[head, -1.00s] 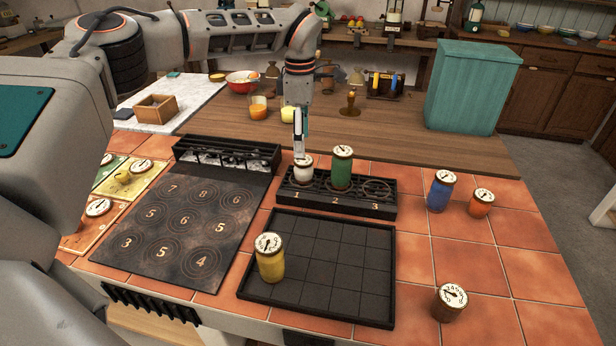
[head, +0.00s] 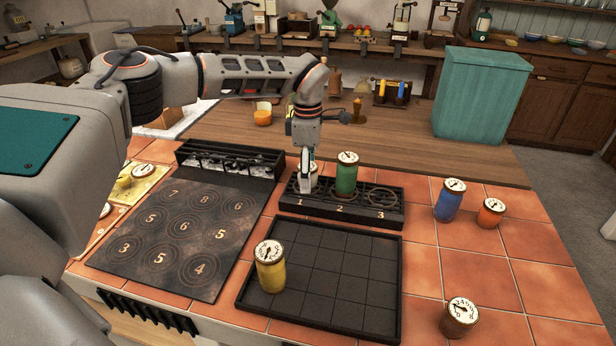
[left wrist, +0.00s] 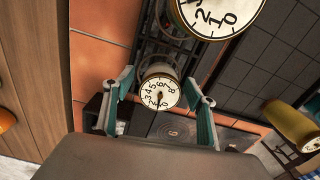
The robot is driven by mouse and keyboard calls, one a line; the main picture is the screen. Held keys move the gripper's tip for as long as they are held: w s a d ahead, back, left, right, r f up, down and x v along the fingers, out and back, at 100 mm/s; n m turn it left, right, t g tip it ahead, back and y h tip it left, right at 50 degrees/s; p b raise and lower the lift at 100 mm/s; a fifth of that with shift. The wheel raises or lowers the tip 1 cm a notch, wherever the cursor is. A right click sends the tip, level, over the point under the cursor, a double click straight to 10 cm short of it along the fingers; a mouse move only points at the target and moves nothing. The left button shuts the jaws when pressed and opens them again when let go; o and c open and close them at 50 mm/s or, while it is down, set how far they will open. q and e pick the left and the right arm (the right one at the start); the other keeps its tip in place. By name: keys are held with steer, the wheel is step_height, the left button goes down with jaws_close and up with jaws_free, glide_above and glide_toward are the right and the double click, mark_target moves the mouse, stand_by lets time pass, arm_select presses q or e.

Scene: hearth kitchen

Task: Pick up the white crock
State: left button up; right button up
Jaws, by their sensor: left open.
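The white crock, with a dial on its lid, stands in slot 1 of the dark numbered rack (head: 340,207). In the left wrist view the crock's dial lid (left wrist: 160,92) lies between the two teal fingers. My left gripper (head: 306,180) is lowered at the crock from above and hides most of it in the head view. In the left wrist view my left gripper (left wrist: 159,82) is open, one finger on each side of the crock; I cannot tell whether either finger touches it. My right gripper is not in view.
A green crock (head: 346,174) stands close by in slot 2. A yellow crock (head: 270,267) stands on the black gridded tray (head: 340,318). Blue (head: 448,200), orange (head: 490,213) and brown (head: 459,318) crocks stand on the tiles at the right. Slot 3 is empty.

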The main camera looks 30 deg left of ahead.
arm_select(q)
steer(key=c, duration=1.4)
steer(key=shift+r, duration=0.1)
